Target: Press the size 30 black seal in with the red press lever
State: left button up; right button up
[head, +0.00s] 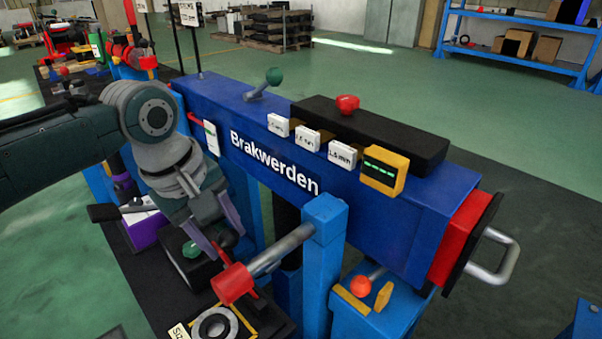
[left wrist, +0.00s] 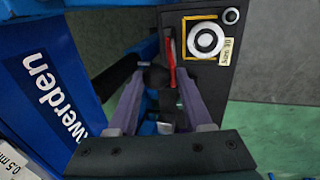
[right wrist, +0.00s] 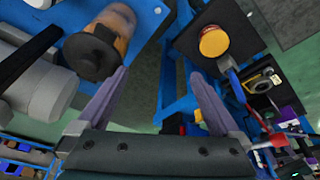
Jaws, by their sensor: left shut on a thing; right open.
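The red press lever (left wrist: 172,65) shows in the left wrist view as a thin red arm with a black knob (left wrist: 157,77) at its near end. My left gripper (head: 224,246) is shut on the black knob, which sits between its purple-grey fingers. I cannot tell how deep the seal sits. My right gripper (right wrist: 155,85) is open and empty.
A red cylinder (head: 232,283) on a grey rod stands close to my left gripper. The blue Brakwerden machine (head: 390,210) fills the middle. A green knob (head: 192,249) on a black block is left of the lever. Open green floor lies behind.

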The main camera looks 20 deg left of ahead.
pick_arm(q)
grip_shut()
jog(key=shift+w+r, duration=0.1)
dwell(0.6)
